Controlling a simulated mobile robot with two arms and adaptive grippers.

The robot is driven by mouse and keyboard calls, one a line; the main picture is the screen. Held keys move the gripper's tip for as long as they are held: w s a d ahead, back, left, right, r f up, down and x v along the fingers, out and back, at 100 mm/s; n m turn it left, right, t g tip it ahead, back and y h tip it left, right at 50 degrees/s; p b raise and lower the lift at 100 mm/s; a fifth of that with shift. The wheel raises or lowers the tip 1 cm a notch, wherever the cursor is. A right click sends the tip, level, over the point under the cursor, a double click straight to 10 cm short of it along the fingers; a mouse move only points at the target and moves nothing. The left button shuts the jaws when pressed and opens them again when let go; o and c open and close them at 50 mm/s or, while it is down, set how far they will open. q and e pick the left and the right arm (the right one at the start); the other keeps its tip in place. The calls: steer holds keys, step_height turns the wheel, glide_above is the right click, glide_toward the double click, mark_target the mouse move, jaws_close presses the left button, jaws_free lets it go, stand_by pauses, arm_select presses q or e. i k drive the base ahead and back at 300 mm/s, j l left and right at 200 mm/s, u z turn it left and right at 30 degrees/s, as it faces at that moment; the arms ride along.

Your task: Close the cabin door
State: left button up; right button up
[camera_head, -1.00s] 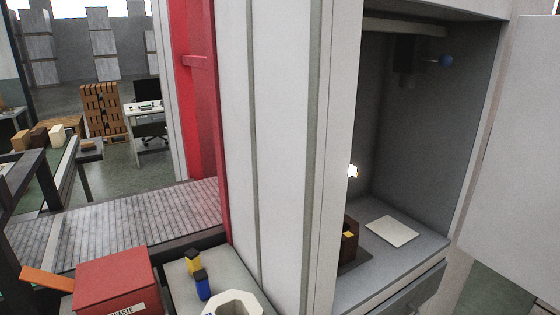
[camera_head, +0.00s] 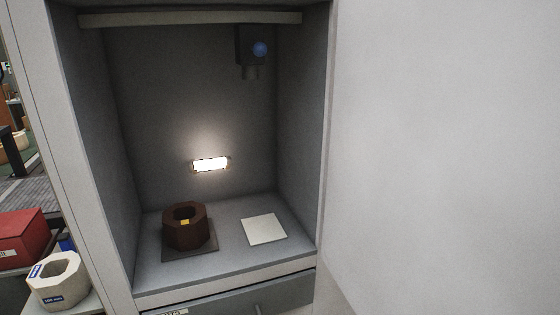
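The cabin (camera_head: 120,130) is a grey box with its front open towards me. Its door (camera_head: 440,150) is a large plain light-grey panel that fills the right side of the view and stands open, with its edge along the cabin's right side. Inside, a brown octagonal block with a hole (camera_head: 187,232) sits on a dark plate at the left of the cabin floor. A flat white square plate (camera_head: 264,229) lies to its right. Neither of my grippers is in view.
A lit lamp (camera_head: 210,164) is on the cabin's back wall, and a dark device with a blue ball (camera_head: 259,49) hangs from the top. A drawer (camera_head: 240,300) is below. At lower left are a red bin (camera_head: 22,240) and a pale octagonal block (camera_head: 58,280).

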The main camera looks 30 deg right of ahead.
mark_target(443, 195)
steer(key=l, duration=0.5)
steer(key=k+l+u, duration=0.1)
steer(key=l, duration=0.35)
steer(key=k+l+u, duration=0.1)
steer(key=l, duration=0.4)
steer(key=k+l, duration=0.15)
steer(key=l, duration=0.3)
steer(key=k+l+u, duration=0.1)
steer(key=l, duration=0.35)
